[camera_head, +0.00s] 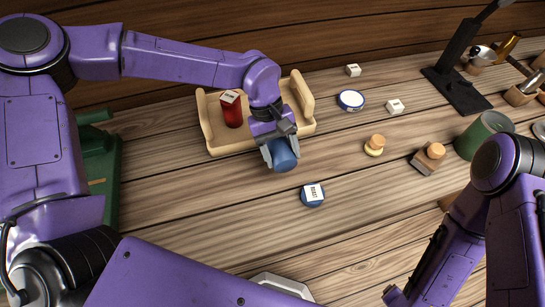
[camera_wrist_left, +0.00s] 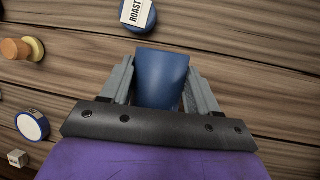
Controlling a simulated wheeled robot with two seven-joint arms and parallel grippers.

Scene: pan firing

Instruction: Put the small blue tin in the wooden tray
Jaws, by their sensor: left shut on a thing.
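My left gripper (camera_head: 279,150) is shut on a small blue tin (camera_head: 284,155), one finger on each side. In the left wrist view the blue tin (camera_wrist_left: 160,78) sits between the two grey fingers (camera_wrist_left: 160,88). It is held just in front of the near right part of the wooden tray (camera_head: 235,147). I cannot tell how high it is. The tray holds a red tin (camera_head: 232,110) with a pale label on top. My right gripper (camera_head: 396,296) is at the bottom edge, mostly cut off, so its fingers cannot be judged.
A round blue item with a "ROAST" label (camera_head: 313,196) lies in front of the held tin. A blue-rimmed white disc (camera_head: 351,100), white blocks (camera_head: 395,106), a wooden-knobbed piece (camera_head: 375,144) and a green can (camera_head: 484,135) stand to the right. The tray's middle looks free.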

